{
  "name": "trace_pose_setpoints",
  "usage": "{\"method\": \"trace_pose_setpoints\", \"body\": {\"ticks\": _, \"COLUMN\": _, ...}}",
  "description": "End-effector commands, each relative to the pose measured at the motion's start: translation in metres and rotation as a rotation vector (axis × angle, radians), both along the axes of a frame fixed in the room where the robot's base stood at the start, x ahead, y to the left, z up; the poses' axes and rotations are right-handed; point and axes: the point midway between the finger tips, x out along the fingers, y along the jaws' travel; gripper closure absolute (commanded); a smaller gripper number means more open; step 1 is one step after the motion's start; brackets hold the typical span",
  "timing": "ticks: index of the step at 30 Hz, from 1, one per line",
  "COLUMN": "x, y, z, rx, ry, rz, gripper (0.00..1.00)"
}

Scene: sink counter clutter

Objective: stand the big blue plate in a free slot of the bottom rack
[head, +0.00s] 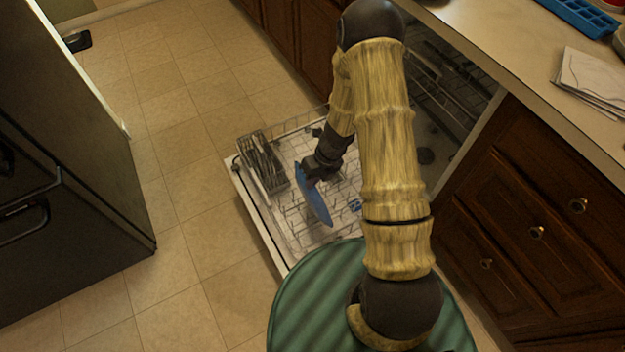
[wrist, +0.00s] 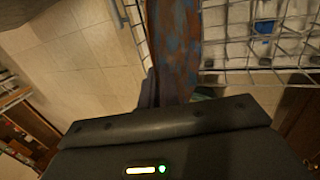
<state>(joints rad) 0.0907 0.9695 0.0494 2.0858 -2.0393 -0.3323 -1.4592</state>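The big blue plate (head: 314,196) is on edge over the dishwasher's pulled-out bottom rack (head: 295,228), seen nearly edge-on in the head view. My gripper (head: 311,172) is shut on its upper edge. In the wrist view the plate (wrist: 174,45) is a blue and rust-brown band running up from the gripper, beside the rack's wires (wrist: 250,45). My fingertips are mostly hidden there. I cannot tell whether the plate's lower edge touches the rack or sits between tines.
A dark cutlery basket (head: 262,163) stands at the rack's left side. A small blue item (head: 354,205) lies in the rack to the right of the plate. Wooden cabinets (head: 540,215) stand at the right. Open tiled floor (head: 190,215) lies left of the dishwasher door.

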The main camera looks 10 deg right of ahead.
Motion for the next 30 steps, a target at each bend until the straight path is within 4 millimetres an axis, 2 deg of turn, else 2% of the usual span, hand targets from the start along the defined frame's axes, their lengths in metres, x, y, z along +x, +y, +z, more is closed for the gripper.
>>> {"method": "trace_pose_setpoints", "body": {"ticks": 13, "x": 0.000, "y": 0.000, "z": -0.005, "rx": 0.000, "ry": -0.001, "rz": 0.000, "gripper": 1.00}}
{"method": "trace_pose_setpoints", "body": {"ticks": 15, "x": 0.000, "y": 0.000, "z": -0.004, "rx": 0.000, "ry": -0.001, "rz": 0.000, "gripper": 0.83}}
{"method": "trace_pose_setpoints", "body": {"ticks": 17, "x": 0.000, "y": 0.000, "z": -0.004, "rx": 0.000, "ry": -0.001, "rz": 0.000, "gripper": 0.71}}
{"method": "trace_pose_setpoints", "body": {"ticks": 26, "x": 0.000, "y": -0.001, "z": -0.004, "rx": -0.001, "ry": 0.000, "rz": -0.001, "gripper": 0.71}}
{"method": "trace_pose_setpoints", "body": {"ticks": 30, "x": 0.001, "y": -0.004, "z": 0.007, "rx": -0.001, "ry": -0.002, "rz": 0.001, "gripper": 0.71}}
